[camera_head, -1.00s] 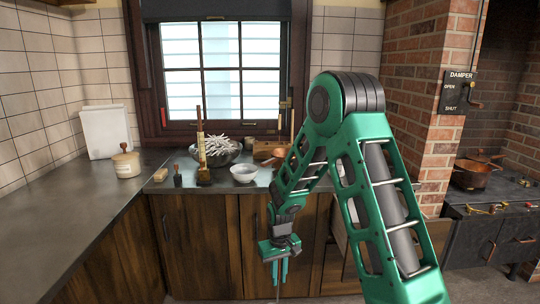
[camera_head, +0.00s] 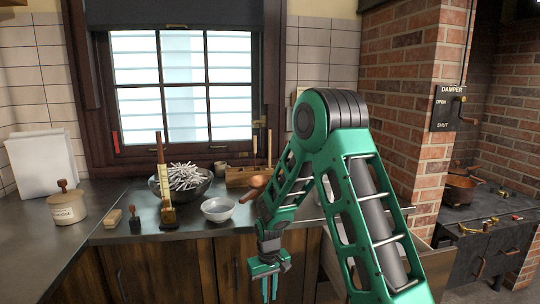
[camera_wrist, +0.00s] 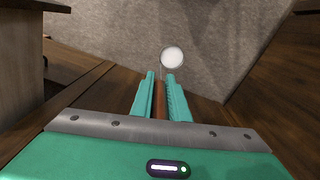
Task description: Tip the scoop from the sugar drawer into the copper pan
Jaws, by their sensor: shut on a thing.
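My gripper (camera_head: 269,290) hangs low in front of the counter cabinets in the head view. In the wrist view its teal fingers (camera_wrist: 160,78) are shut on the brown handle of the scoop (camera_wrist: 159,103). The scoop's round grey-rimmed bowl, filled with white, lies just beyond the fingertips and looks level, over the floor. In the head view the scoop cannot be made out. The copper pan (camera_head: 460,188) sits on the dark stove at the far right, well away from my gripper.
The counter holds a grey bowl of white pieces (camera_head: 185,182), a white bowl (camera_head: 218,209), a lidded crock (camera_head: 68,206) and a wooden brush (camera_head: 165,195). A brick pillar (camera_head: 405,110) stands between counter and stove. A damper sign (camera_head: 448,113) hangs on it.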

